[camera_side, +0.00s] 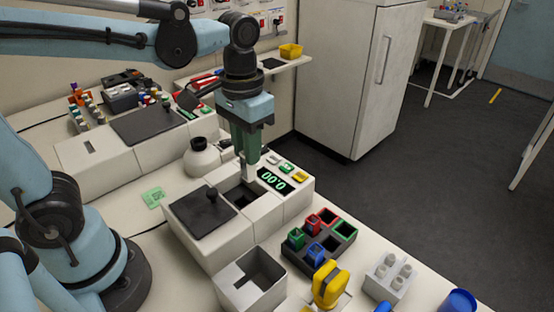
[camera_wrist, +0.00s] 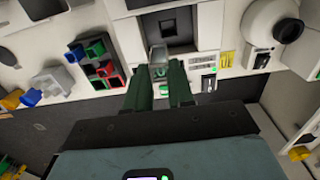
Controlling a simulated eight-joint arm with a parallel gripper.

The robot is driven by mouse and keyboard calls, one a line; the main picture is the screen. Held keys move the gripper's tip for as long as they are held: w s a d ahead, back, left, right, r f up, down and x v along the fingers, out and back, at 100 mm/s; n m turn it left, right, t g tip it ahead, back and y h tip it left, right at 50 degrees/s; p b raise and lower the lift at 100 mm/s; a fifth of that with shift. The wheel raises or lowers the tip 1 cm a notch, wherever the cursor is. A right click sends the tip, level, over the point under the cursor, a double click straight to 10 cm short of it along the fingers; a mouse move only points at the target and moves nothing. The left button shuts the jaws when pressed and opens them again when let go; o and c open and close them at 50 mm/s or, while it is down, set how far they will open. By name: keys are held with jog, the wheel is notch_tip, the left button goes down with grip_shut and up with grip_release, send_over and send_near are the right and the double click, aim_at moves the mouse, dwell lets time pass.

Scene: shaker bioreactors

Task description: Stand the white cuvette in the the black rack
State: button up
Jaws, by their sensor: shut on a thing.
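My gripper (camera_side: 246,152) points down over the opening of a white instrument with a lit green display. It is shut on the white cuvette (camera_side: 244,171), which sticks out below the green fingers. In the wrist view the pale cuvette (camera_wrist: 158,56) shows between the fingertips (camera_wrist: 160,70), near the dark square well. Whether its lower end is inside the well is unclear. The black rack (camera_side: 346,248) stands to the right in the side view and to the left in the wrist view (camera_wrist: 108,83). It holds green, blue and red cuvettes, and some slots look empty.
The instrument (camera_side: 236,226) has a dark lid (camera_side: 204,213) beside the opening. A white open box (camera_side: 248,282), a yellow object (camera_side: 330,284) and a white holder with pale pieces (camera_side: 388,275) stand near the rack. A round white bottle (camera_side: 201,158) is behind the instrument.

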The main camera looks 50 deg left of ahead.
jog(key=w+d, duration=0.4)
jog(key=d, duration=0.4)
send_near(334, 227)
jog(key=s+d+r, duration=0.2)
jog(key=s+r, duration=0.1)
jog(key=s, duration=0.1)
jog(key=shift+w+f, duration=0.15)
jog(key=shift+f, duration=1)
jog(key=shift+w+f, duration=0.1)
jog(key=shift+f, duration=1.05)
jog(key=shift+f, duration=1.45)
jog(key=shift+f, duration=0.3)
jog(key=o, duration=0.9)
jog(key=shift+c, duration=0.2)
